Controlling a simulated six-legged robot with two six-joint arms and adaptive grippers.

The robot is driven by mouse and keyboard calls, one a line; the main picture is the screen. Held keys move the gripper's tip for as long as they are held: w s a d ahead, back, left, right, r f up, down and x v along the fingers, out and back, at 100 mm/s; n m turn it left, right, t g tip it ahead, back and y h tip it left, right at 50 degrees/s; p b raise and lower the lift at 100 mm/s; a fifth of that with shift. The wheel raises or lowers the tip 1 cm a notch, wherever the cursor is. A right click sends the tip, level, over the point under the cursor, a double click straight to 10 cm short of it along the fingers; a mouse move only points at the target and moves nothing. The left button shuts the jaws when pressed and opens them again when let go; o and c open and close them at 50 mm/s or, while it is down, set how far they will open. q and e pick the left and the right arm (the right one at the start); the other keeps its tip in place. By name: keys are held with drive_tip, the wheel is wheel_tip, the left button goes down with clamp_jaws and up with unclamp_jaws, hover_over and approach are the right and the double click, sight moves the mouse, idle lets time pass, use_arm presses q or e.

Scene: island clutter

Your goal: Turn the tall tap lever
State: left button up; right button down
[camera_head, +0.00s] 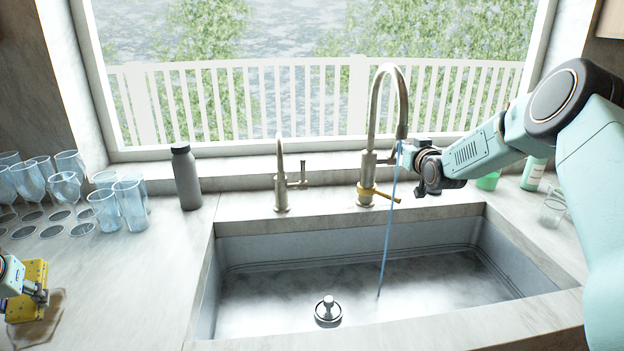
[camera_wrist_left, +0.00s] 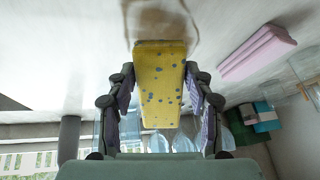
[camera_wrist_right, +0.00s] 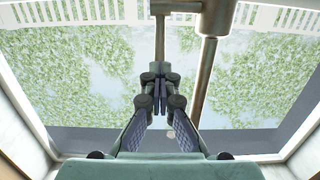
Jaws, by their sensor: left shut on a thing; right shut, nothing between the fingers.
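The tall tap (camera_head: 372,130) stands behind the sink, and a thin blue stream of water (camera_head: 387,240) falls from its spout. A brass-coloured lever (camera_head: 380,194) sticks out to the right at its base. In the right wrist view a slim lever rod (camera_wrist_right: 160,40) is joined to the tap by a crosspiece. My right gripper (camera_wrist_right: 160,98) is shut and empty, its tips at the rod's end; I cannot tell whether they touch. The head view shows this gripper (camera_head: 422,168) right of the tap. My left gripper (camera_head: 38,294) is shut on a yellow speckled sponge (camera_wrist_left: 160,88).
A shorter tap (camera_head: 281,178) and a dark bottle (camera_head: 186,178) stand left of the tall tap. Several glasses (camera_head: 105,208) crowd the left counter. A plug (camera_head: 328,310) sits in the sink (camera_head: 450,290). Green bottles (camera_head: 533,174) and clear glasses (camera_head: 552,208) stand at the right.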

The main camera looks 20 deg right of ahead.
drive_tip(key=shift+w+d+r+g+y, duration=0.15)
drive_tip(key=shift+w+r+g+y, duration=0.15)
drive_tip(key=shift+w+r+g, duration=0.55)
drive_tip(key=c, duration=2.1)
unclamp_jaws()
drive_tip(key=shift+s+f, duration=0.2)
drive_tip(key=shift+f, duration=0.05)
drive_tip(key=shift+o, duration=1.3)
drive_tip(key=shift+d, duration=0.15)
drive_tip(key=s+f+t, duration=0.1)
drive_tip(key=t, duration=0.1)
drive_tip(key=s+a+f+t+h, duration=0.1)
drive_tip(key=t, duration=0.1)
drive_tip(key=shift+s+f, duration=0.3)
drive_tip(key=shift+f, duration=0.1)
